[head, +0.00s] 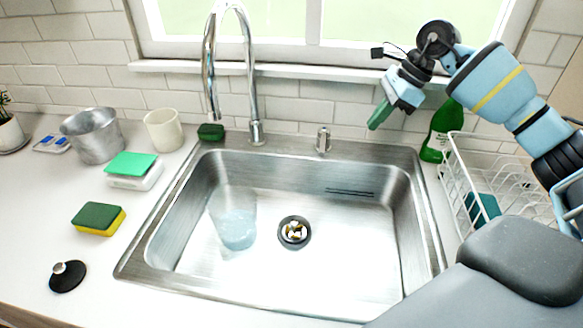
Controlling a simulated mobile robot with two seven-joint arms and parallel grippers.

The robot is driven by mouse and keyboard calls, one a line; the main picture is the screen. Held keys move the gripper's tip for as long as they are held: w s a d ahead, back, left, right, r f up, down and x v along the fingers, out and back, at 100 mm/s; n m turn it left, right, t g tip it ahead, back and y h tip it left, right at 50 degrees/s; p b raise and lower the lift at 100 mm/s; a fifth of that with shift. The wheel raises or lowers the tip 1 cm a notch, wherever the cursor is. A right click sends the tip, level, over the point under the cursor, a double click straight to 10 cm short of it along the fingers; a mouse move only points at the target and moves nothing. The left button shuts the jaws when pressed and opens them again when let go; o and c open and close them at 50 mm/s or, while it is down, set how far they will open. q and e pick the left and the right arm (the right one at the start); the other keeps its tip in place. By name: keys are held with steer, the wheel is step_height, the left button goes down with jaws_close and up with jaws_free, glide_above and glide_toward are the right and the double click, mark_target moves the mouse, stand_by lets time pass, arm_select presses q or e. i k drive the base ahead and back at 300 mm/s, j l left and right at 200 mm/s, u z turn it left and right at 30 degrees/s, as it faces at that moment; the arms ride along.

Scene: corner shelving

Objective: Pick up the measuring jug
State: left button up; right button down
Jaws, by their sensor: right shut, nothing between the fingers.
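A clear, see-through vessel (234,220), which I take to be the measuring jug, stands in the left part of the steel sink. Its lower part looks pale blue, and no handle or markings can be made out. My right gripper (379,115) is above the back right of the sink, in front of the tiled wall, with green fingertips pointing down and left. It is shut and empty, well apart from the jug. My left gripper is not in view.
The sink (340,270) has a drain (294,232) and a tall faucet (250,80) behind it. A wire dish rack (457,172) and green bottle (440,130) stand right. A metal pot (92,136), white cup (163,130) and sponge (98,219) are on the left counter.

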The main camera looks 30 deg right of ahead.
mark_target(231, 205)
steer(key=k+j, duration=0.75)
steer(key=j, duration=0.25)
steer(key=k+j, duration=0.4)
steer(key=j, duration=0.1)
